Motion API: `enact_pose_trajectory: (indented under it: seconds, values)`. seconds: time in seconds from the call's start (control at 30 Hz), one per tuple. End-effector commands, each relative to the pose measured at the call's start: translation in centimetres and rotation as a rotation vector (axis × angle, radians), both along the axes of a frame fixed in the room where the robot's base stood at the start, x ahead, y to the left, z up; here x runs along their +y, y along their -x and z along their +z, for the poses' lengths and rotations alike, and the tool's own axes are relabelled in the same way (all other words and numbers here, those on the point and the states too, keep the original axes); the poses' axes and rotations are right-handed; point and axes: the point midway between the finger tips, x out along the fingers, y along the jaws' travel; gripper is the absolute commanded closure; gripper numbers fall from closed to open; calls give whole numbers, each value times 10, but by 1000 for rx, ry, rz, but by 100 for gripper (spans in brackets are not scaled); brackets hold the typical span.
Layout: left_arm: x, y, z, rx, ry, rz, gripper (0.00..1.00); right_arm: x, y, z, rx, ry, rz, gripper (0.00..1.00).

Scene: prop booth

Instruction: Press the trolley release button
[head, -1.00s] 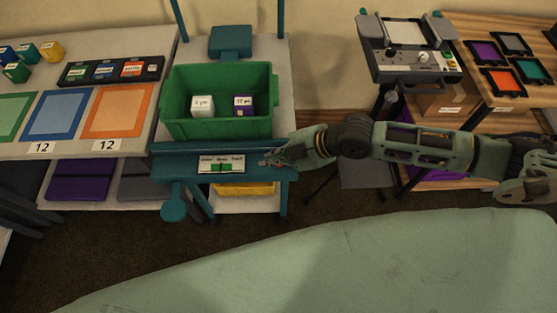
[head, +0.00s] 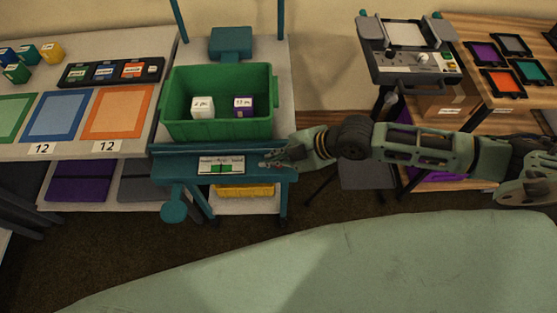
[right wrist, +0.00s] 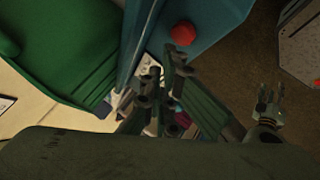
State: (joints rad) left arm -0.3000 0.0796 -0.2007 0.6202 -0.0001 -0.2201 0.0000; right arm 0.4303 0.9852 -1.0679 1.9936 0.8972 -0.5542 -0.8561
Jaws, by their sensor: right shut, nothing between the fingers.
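The teal trolley (head: 180,168) stands in the middle of the head view and carries a label strip (head: 221,165) with green patches on its front. In the right wrist view a round red button (right wrist: 183,33) sits on the trolley's teal face (right wrist: 215,15). My right gripper (head: 266,162) is shut and empty at the front right of the trolley. The button cannot be made out in the head view. What looks like my left gripper (right wrist: 270,98) shows with fingers apart in the right wrist view.
A green bin (head: 218,130) with a white and a purple box stands on the trolley. A yellow tray (head: 245,190) is below. A table with coloured mats (head: 58,115) is left. A control stand (head: 420,70) and wooden table (head: 470,30) are right. Carpet lies open in front.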

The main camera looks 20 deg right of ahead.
Motion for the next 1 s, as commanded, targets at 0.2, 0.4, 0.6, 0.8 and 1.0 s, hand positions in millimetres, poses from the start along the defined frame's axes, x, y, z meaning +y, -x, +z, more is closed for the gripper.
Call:
enact_pose_trajectory:
  seconds: [0.2, 0.4, 0.6, 0.8, 1.0]
  values:
    - [0, 0, -1, 0, 0, 0, 60, 0, 0, -2, 0, 0, 0, 100]
    - [0, 0, -3, 0, 0, 0, 60, 0, 0, -9, 1, 1, 0, 100]
    - [1, 0, -3, 0, -1, 0, 60, 0, 0, -9, 0, 0, 0, 100]
    - [1, 0, -3, 0, -1, 0, 60, 0, 0, -9, 0, 0, 0, 100]
    - [1, 0, -5, 0, -1, 1, 60, 0, 0, -11, 0, 0, 0, 100]
